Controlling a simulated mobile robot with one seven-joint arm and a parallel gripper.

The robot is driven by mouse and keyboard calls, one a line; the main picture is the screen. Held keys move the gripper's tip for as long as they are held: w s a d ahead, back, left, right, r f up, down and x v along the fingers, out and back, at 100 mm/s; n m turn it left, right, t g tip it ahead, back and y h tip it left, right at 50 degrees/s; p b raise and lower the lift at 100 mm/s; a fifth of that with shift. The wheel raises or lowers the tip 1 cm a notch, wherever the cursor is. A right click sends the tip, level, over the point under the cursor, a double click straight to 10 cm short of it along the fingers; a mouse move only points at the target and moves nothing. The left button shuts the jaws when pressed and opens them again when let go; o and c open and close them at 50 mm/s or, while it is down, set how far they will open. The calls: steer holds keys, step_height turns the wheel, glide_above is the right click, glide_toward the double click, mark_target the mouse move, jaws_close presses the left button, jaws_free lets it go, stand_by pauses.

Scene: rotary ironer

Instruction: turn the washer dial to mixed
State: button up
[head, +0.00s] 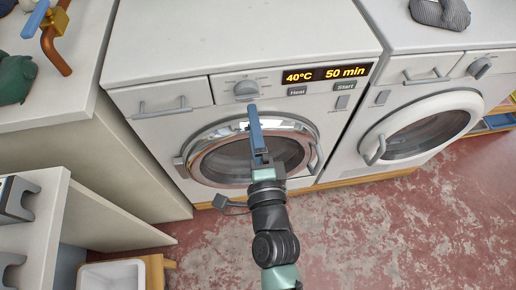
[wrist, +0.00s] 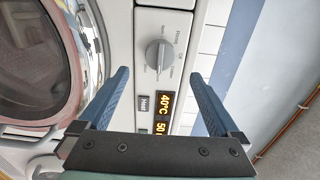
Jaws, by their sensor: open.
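The washer (head: 225,127) stands in the middle of the head view, with a round grey dial (head: 246,89) on its front panel, left of the lit display. The dial also shows in the wrist view (wrist: 157,55), with a raised grip bar and small labels around it. The labels are too small to read surely, so I cannot tell its setting. My gripper (head: 252,107) is just below the dial in the head view. In the wrist view, its two blue fingers (wrist: 159,75) are open and apart, with the dial between and beyond their tips. Neither finger visibly touches it.
The display (head: 327,74) reads 40°C and 50 min, with Heat (head: 297,91) and Start (head: 345,85) buttons below. A drawer handle (head: 162,107) sticks out left of the dial. The round door (head: 225,160) is shut. A second machine (head: 420,120) stands to the right. Red floor is clear.

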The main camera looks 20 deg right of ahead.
steer(key=shift+b+v, duration=0.35)
steer(key=shift+v, duration=2.3)
